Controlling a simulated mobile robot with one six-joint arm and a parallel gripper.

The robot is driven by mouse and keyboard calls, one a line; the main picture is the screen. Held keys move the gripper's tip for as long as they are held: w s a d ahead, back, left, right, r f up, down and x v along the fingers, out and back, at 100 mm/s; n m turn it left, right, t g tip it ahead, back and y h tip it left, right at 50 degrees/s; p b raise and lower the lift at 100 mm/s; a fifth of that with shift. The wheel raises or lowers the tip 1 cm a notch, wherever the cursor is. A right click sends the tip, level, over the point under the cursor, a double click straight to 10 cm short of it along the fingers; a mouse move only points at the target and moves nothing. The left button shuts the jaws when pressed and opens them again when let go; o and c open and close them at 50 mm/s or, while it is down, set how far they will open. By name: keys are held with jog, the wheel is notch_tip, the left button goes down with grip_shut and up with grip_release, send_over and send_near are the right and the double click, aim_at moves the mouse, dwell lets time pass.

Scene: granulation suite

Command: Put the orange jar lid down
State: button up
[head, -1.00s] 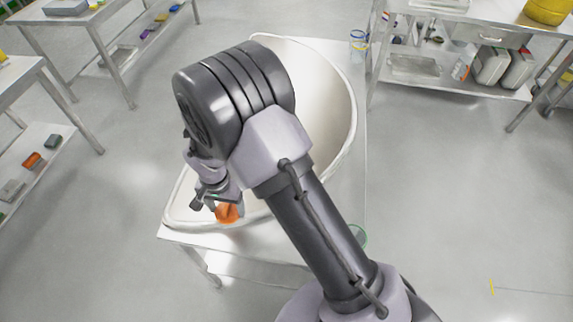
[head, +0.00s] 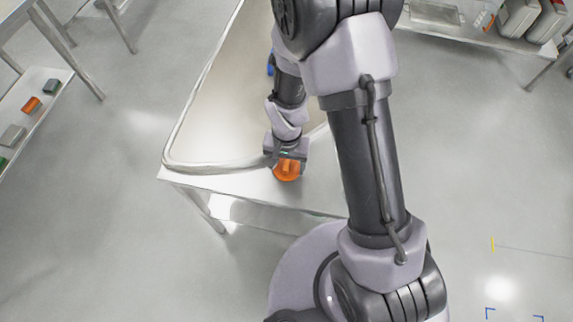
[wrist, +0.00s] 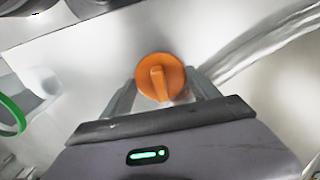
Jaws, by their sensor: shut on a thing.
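The orange jar lid (head: 287,172) is a round disc with a raised bar grip across its top. My gripper (head: 286,160) is shut on it, and in the wrist view the two fingers sit on either side of the lid (wrist: 172,72). The lid is over the bare near strip of the white table (head: 240,184), just outside the large basin's rim. I cannot tell whether its underside touches the tabletop. My arm hides part of the table and basin.
The large white basin (head: 205,148) covers most of the table. A green ring (wrist: 12,118) shows at the left of the wrist view. A blue item (head: 270,65) is partly hidden behind my arm. Shelving with small boxes (head: 32,105) stands at left.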

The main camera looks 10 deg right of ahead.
jog(key=o, duration=1.3)
jog(key=shift+o, duration=0.2)
